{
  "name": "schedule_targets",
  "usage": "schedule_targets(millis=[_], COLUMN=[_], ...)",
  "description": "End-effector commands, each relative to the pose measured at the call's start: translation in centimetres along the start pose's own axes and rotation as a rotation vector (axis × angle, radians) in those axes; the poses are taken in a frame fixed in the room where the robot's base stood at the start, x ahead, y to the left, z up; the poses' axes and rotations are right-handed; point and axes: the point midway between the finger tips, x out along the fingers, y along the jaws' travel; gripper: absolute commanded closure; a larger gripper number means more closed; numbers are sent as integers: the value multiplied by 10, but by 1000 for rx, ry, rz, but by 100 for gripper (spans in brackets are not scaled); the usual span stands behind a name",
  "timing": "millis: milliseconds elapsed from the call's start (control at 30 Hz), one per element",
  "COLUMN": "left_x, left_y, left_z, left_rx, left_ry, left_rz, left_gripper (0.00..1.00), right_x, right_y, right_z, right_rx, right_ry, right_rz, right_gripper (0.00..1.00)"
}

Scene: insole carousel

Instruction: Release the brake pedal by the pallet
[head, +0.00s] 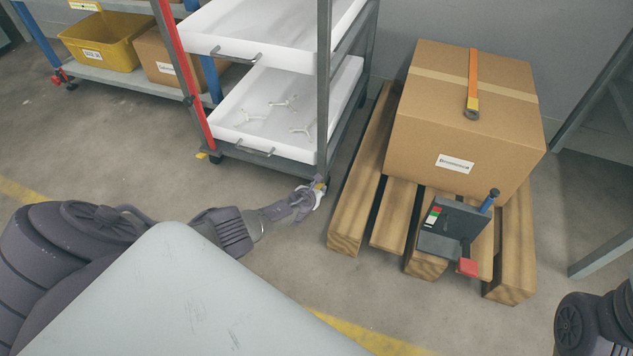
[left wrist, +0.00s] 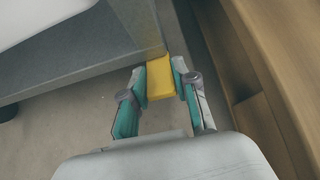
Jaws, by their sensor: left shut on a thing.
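The yellow brake pedal (head: 320,187) sits low at the corner post of the trolley (head: 322,120), on the side by the pallet (head: 346,215). My left gripper (head: 316,192) reaches down to it from the left, and the fingers partly cover the pedal in the head view. In the left wrist view the yellow pedal (left wrist: 158,80) lies between the two fingertips (left wrist: 160,90), which are shut on it. Part of my right arm shows at the lower right of the head view; its gripper is out of view.
A large cardboard box (head: 465,115) and a dark device (head: 450,230) with a red part stand on the pallet, close right of the pedal. The trolley carries white trays (head: 245,120), the lower with white pieces. Another small yellow piece (head: 201,155) shows at its left foot.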

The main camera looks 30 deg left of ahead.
Motion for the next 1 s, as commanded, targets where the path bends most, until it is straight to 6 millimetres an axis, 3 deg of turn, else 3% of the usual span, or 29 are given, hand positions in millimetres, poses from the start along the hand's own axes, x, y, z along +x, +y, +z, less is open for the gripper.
schedule_targets(millis=[33,167,667,867,1000], left_x=[0,0,-3,-12,-27], left_y=[0,0,1,1,2], left_z=[0,0,0,0,-12], left_rx=[-1,-1,-3,-2,2], left_ry=[0,-1,-4,-1,-2], left_rz=[0,0,2,0,0], left_gripper=[68,46,46,46,46], right_x=[0,0,0,0,0], right_y=[0,0,0,0,0], right_z=[0,0,0,0,0], right_rx=[0,0,-1,0,0], right_ry=[0,0,1,1,1], right_rz=[0,0,0,0,0], right_gripper=[100,100,100,100,100])
